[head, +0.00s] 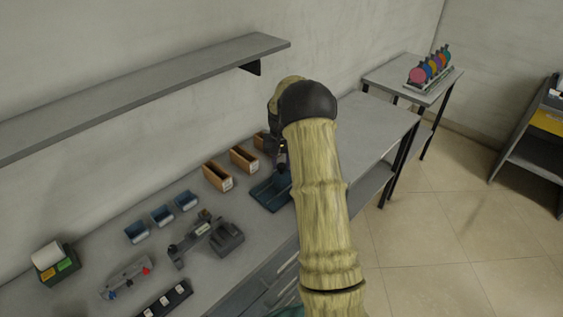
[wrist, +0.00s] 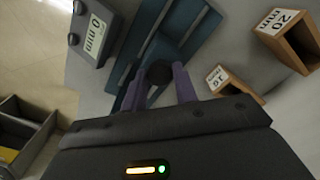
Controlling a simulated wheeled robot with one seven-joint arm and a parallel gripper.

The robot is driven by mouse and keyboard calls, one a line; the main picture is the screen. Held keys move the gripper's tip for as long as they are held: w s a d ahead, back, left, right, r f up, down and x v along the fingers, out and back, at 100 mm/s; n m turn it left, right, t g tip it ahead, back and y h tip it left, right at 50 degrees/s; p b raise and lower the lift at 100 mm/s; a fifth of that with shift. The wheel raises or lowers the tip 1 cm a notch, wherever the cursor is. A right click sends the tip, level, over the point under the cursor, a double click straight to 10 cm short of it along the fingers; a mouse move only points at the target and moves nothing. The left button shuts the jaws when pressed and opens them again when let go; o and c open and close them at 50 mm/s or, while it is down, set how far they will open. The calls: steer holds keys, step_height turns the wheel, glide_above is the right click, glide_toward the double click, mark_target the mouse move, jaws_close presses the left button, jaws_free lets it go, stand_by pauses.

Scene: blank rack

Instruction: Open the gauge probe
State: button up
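A grey gauge unit (head: 228,238) stands on the bench in the head view, with a probe-like arm (head: 190,240) on its left. In the wrist view, a grey box (wrist: 96,32) at the upper left reads "0 mm" and has dark knobs; it appears to be this gauge. My gripper (wrist: 161,80) points down over a blue tray (wrist: 140,50), to the right of the gauge in the head view. Its purple fingers stand apart with a dark round piece (wrist: 158,74) between their tips. I cannot tell whether they grip it. My arm hides part of the bench.
Orange-brown labelled bins (head: 217,177) stand by the wall behind the tray. Blue bins (head: 162,215) stand behind the gauge. A red-and-blue-knobbed device (head: 126,278) and a black strip (head: 165,300) lie left. A shelf (head: 150,90) overhangs. Coloured discs (head: 430,68) stand on a far table.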

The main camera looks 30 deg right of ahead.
jaws_close()
steer(key=shift+a, duration=0.35)
steer(key=a, duration=0.1)
steer(key=s+a, duration=0.1)
steer(key=a, duration=0.1)
steer(key=shift+a+r, duration=0.1)
steer(key=shift+a, duration=0.05)
steer(key=o, duration=0.9)
jaws_free()
steer(key=shift+o, duration=0.2)
steer(key=shift+d, duration=0.3)
step_height(320, 180, up, 17)
steer(key=b, duration=0.1)
steer(key=shift+r+b, duration=0.15)
steer(key=shift+b, duration=0.25)
steer(key=shift+s+a, duration=0.1)
